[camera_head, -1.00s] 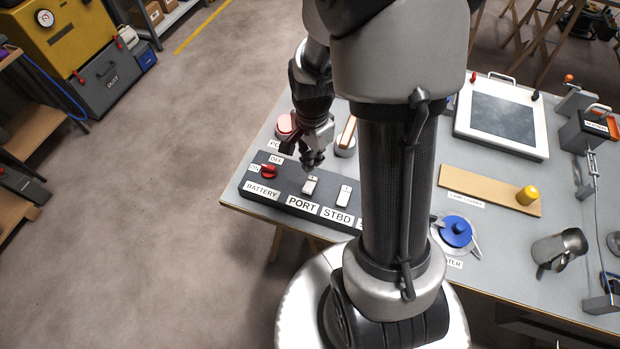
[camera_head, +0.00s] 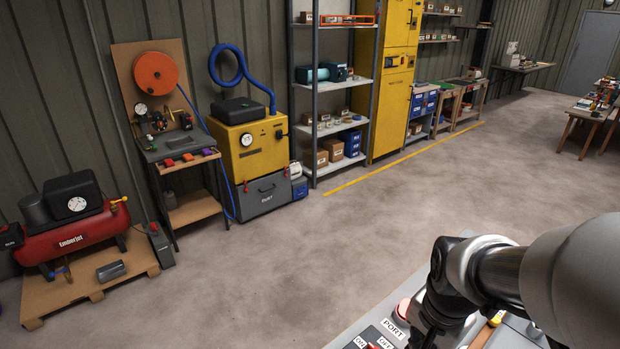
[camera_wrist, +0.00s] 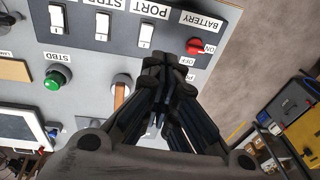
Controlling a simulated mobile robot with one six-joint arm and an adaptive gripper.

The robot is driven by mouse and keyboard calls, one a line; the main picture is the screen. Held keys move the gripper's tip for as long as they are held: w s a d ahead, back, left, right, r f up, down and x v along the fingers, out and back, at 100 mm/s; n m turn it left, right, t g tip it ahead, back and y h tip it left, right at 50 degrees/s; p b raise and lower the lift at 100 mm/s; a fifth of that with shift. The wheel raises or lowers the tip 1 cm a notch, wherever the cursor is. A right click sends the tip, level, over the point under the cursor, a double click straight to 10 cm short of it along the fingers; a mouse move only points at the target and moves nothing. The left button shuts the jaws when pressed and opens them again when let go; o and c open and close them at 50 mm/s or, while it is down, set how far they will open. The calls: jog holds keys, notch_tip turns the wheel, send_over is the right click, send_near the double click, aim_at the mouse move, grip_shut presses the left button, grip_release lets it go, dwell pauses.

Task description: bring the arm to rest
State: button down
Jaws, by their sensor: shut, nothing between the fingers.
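My gripper (camera_wrist: 166,75) is shut and empty in the wrist view. It hangs over the grey workbench panel, with the red battery switch (camera_wrist: 195,47) just beyond its fingertips to the right. A row of white rocker switches (camera_wrist: 146,36) lies up and left of it, and a wooden-handled lever (camera_wrist: 121,92) is to its left. I cannot tell the exact height above the panel. In the head view my arm (camera_head: 480,275) reaches in from the lower right over the bench corner (camera_head: 385,322), and the fingertips are hidden there.
A green STBD button (camera_wrist: 57,77) sits on the bench. A red compressor (camera_head: 75,235) on a pallet, a yellow dust unit (camera_head: 250,145) and a shelf rack (camera_head: 335,100) stand along the wall. The floor between them and the bench is clear.

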jog(key=s+a+r+n+t, duration=0.2)
jog(key=s+a+r+n, duration=0.4)
jog(key=s+r+n, duration=0.4)
jog(key=shift+s+r+t, duration=0.15)
jog(key=shift+s+t, duration=0.25)
jog(key=shift+s, duration=0.1)
